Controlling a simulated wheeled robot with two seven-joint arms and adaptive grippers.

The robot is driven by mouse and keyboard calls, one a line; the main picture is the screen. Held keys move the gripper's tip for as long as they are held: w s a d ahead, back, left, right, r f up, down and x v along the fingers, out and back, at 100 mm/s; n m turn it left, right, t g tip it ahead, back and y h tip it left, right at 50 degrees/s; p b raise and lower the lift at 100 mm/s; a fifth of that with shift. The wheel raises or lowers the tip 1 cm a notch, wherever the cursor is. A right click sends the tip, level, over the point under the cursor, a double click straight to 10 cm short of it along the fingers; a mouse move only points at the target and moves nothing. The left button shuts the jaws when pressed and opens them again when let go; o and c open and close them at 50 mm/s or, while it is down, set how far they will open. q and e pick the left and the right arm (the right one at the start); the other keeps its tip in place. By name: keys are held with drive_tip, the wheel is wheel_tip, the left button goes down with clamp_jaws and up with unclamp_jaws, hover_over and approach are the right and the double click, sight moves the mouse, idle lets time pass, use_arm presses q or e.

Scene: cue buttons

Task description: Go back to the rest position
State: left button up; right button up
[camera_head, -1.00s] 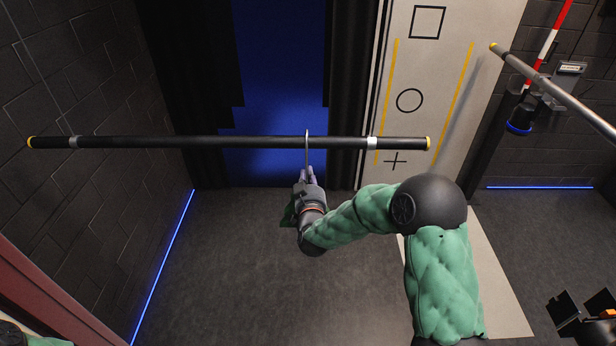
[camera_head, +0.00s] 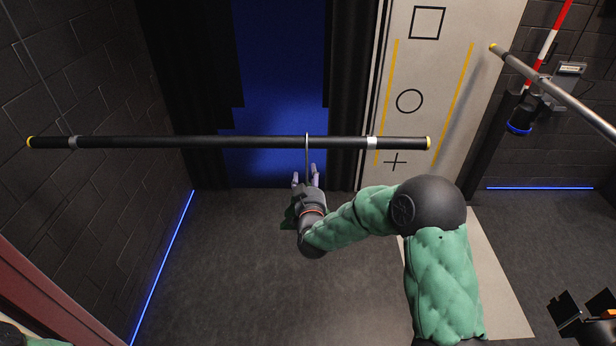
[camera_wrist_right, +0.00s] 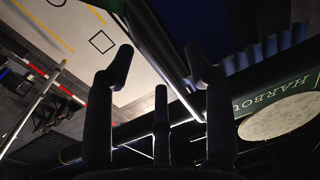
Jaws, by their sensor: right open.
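My right gripper (camera_head: 306,174) is open at the end of my green-sleeved arm, just below the long black bar. Its fingers are spread apart. A thin grey strip (camera_head: 307,156) hangs down from the black bar (camera_head: 220,142), and its lower end reaches between or close to the fingertips; whether they touch is unclear. In the right wrist view the fingers of my right gripper (camera_wrist_right: 158,68) stand apart as dark shapes. My left gripper is not in view.
A pale panel (camera_head: 455,50) with a square, circle and cross stands behind the bar's right end. A silver pole (camera_head: 560,92) slants in at right. Dark curtains (camera_head: 185,70) hang at the back. The wrist view shows a pale disc (camera_wrist_right: 283,117).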

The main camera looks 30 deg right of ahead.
drive_tip(key=shift+r, duration=0.2)
idle(0.5)
drive_tip(key=v, duration=1.1)
idle(1.7)
drive_tip(key=shift+f+b, duration=0.1)
drive_tip(key=shift+b, duration=0.2)
